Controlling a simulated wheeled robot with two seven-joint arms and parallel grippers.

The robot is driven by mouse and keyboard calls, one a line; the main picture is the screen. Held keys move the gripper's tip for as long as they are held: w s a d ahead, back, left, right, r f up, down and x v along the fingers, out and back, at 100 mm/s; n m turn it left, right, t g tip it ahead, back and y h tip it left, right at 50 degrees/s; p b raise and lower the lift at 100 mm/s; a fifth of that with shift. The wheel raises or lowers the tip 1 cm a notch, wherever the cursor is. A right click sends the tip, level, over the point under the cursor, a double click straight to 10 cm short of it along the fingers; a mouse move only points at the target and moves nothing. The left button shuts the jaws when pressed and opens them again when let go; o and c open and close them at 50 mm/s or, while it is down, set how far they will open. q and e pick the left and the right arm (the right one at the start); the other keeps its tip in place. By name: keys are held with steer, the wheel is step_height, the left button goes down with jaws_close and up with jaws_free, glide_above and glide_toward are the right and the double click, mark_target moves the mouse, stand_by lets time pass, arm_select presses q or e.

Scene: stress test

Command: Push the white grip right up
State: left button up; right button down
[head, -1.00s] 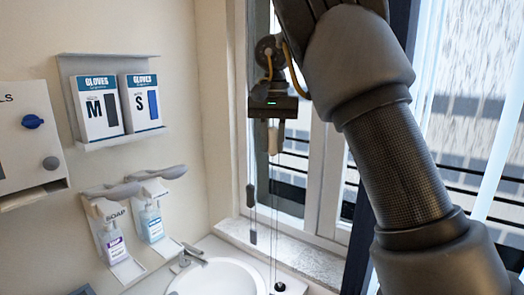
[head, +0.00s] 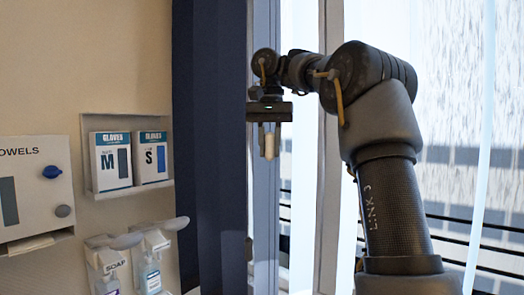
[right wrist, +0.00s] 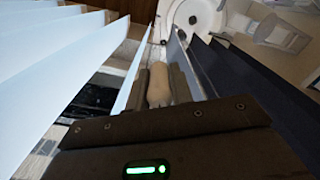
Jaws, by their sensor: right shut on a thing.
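The white grip (head: 269,146) is a small pale cylinder hanging upright under my right gripper (head: 269,128) in the head view, in front of the window. In the right wrist view the grip (right wrist: 158,86) lies between the two dark fingers of my right gripper (right wrist: 158,84), which are shut on it. The fingers point down. The cord that the grip belongs to is hard to make out now. My left gripper is in neither view.
A dark blue curtain panel (head: 208,120) hangs left of the gripper. Glove boxes (head: 131,158), a towel dispenser (head: 32,190) and soap bottles (head: 150,275) are on the left wall. Pale hanging panels (right wrist: 50,60) and a round white sink (right wrist: 192,18) show in the wrist view.

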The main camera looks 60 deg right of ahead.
steer(key=shift+r, duration=0.4)
steer(key=c, duration=1.2)
jaws_free()
steer(key=shift+f, duration=0.1)
steer(key=shift+c, duration=0.2)
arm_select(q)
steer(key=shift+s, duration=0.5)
arm_select(e)
steer(key=shift+f, duration=0.1)
